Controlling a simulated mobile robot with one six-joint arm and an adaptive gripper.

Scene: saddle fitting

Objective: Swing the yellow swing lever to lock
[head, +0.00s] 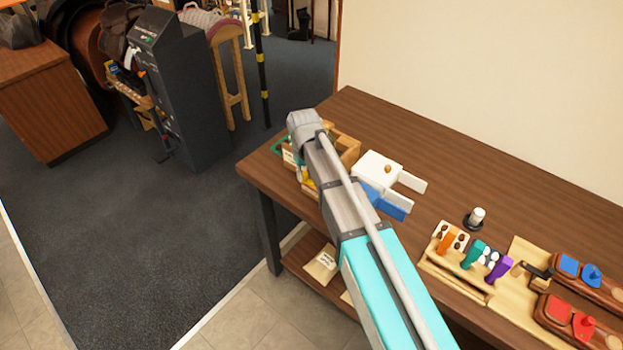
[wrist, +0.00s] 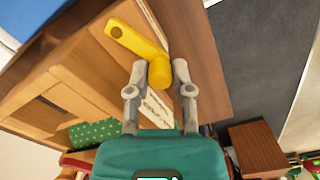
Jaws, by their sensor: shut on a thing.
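The yellow swing lever (wrist: 135,42) shows in the wrist view as a flat bar with a hole near its far end and a rounded knob at its near end. It lies against a wooden box (wrist: 75,88). My gripper (wrist: 159,70) has a finger on each side of the knob and is shut on it. In the head view a bit of yellow (head: 304,174) shows beside my arm at the box (head: 347,148). My arm hides most of the lever and my fingertips there.
The box stands at the left end of the brown table (head: 450,165). A white block (head: 377,167) and a blue piece (head: 392,207) lie close to its right. A wooden rack (head: 465,279) with coloured handles stands farther right. The table's back middle is clear.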

